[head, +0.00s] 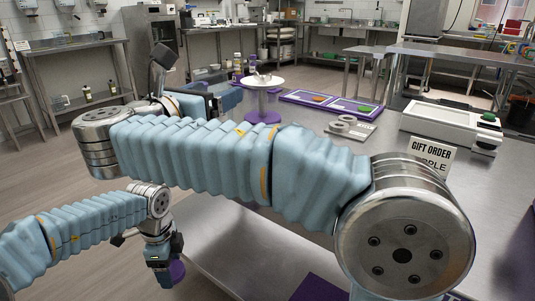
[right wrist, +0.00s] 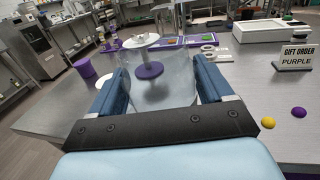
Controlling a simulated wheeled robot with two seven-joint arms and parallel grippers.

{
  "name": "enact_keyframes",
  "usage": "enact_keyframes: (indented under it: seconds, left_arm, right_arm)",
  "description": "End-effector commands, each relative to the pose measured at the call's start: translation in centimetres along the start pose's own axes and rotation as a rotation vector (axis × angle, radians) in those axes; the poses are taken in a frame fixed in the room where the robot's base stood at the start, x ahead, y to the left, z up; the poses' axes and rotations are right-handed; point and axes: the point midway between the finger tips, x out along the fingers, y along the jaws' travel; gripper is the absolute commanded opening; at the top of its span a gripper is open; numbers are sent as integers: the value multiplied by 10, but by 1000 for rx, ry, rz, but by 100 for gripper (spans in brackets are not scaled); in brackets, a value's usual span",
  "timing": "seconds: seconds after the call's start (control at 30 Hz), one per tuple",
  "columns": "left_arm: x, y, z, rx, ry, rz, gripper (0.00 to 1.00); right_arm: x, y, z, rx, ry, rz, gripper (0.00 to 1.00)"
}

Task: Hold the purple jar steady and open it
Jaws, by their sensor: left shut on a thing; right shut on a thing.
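A clear, see-through jar (right wrist: 150,90) stands between the two blue fingers of my right gripper (right wrist: 161,82) in the right wrist view, which is shut on it. I see no lid on it there, though its rim is hard to make out. In the head view my right gripper (head: 222,100) is partly hidden by my own right arm. My left gripper (head: 166,262) is low at the left, off the table and over the floor. It is shut on a purple piece (head: 177,272), which looks like a lid; its fingers are mostly hidden.
A cake stand with a purple base (head: 263,117) is behind the jar. A purple tray (head: 332,103) and a white scale-like device (head: 452,122) stand farther right. A gift order sign (head: 432,155) is at the right. Yellow (right wrist: 267,123) and purple (right wrist: 299,112) pieces lie nearby.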

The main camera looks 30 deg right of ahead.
Motion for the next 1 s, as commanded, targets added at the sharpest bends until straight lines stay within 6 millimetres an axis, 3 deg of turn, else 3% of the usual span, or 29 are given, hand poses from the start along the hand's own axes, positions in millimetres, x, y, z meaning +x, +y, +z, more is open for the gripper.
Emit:
enact_keyframes:
  seconds: [0.17, 0.37, 0.5, 0.83, 1.0]
  left_arm:
    - [6, 0, -1, -20, 0, 0, 35]
    - [12, 0, -1, -19, 0, 0, 35]
    - [19, 0, 0, -18, 0, 0, 35]
    - [26, 0, 0, -17, 0, 0, 35]
    - [30, 0, 0, -17, 0, 0, 35]
  right_arm:
    - [34, -13, -16, -3, 0, -3, 0]
    - [87, -31, -42, -2, 1, -3, 0]
    - [108, -37, -72, -4, 0, -1, 0]
    - [131, -45, -104, -3, -1, 0, 0]
    - [130, -44, -127, -2, -2, 2, 0]
